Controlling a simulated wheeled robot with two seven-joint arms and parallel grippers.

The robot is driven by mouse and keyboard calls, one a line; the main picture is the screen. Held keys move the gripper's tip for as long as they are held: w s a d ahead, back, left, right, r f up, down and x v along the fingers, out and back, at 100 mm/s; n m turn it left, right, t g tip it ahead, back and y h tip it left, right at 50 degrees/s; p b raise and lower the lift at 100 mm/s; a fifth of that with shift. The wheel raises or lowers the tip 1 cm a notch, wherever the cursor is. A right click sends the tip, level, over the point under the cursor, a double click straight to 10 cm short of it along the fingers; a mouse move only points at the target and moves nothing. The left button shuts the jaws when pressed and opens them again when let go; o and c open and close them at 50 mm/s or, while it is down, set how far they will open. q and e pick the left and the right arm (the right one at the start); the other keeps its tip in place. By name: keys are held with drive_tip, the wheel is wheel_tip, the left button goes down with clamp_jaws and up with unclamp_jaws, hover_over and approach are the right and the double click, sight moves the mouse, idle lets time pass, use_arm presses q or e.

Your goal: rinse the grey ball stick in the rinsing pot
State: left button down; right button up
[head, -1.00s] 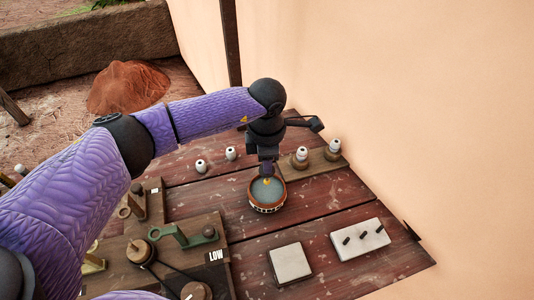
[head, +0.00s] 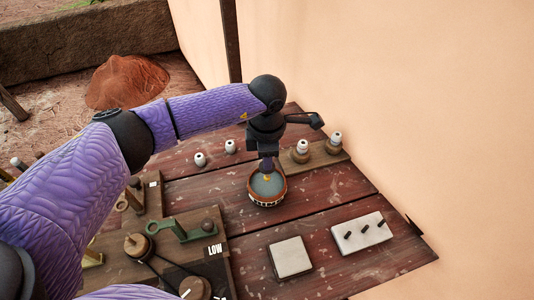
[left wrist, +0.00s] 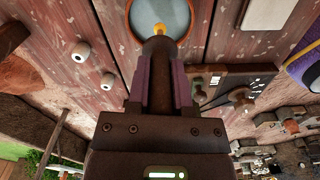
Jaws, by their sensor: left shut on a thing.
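The rinsing pot (head: 281,200) is a small round brown bowl with a pale band, holding grey-blue water, on the red plank table. My left gripper (head: 267,163) points down over it from above. In the left wrist view, the gripper (left wrist: 160,85) is shut on a dark stick (left wrist: 159,62), which runs between the fingers toward the pot (left wrist: 128,22). A small yellow-orange tip shows at the stick's far end, over or in the water; I cannot tell how deep. No grey ball can be made out on it. My right gripper is out of view.
White-topped pieces (head: 302,148) stand on a wooden strip behind the pot; two white pieces (head: 200,159) stand left. A pale square block (head: 290,257) and a white slab with dark pegs (head: 361,233) lie in front. A wooden board marked LOW (head: 215,249) is at left, the wall at right.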

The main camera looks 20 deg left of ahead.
use_arm(q)
drive_tip(key=shift+f+b, duration=1.2)
drive_tip(key=shift+f, duration=0.5)
drive_tip(key=shift+r, duration=0.1)
